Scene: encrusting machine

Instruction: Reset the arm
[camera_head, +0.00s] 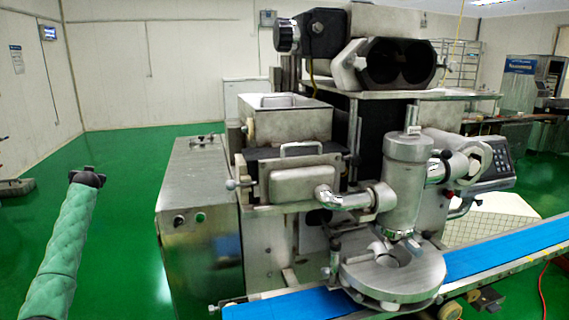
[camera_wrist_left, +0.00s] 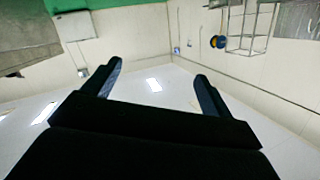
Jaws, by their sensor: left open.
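My left arm comes in at the left of the head view in a green quilted sleeve, raised over the floor. My left gripper (camera_head: 88,176) is at its upper end, small and dark, left of the machine and apart from it. In the left wrist view the two dark fingers (camera_wrist_left: 155,85) stand wide apart with nothing between them but wall and ceiling. The left gripper is open and empty. My right gripper is in neither view. The encrusting machine (camera_head: 300,187) fills the middle of the head view.
A blue conveyor belt (camera_head: 490,254) runs under the machine's round outlet and off to the right. A metal cabinet (camera_head: 195,200) stands at the machine's left side. The green floor (camera_head: 125,225) between my left arm and the cabinet is clear. A wire rack (camera_head: 455,62) stands behind.

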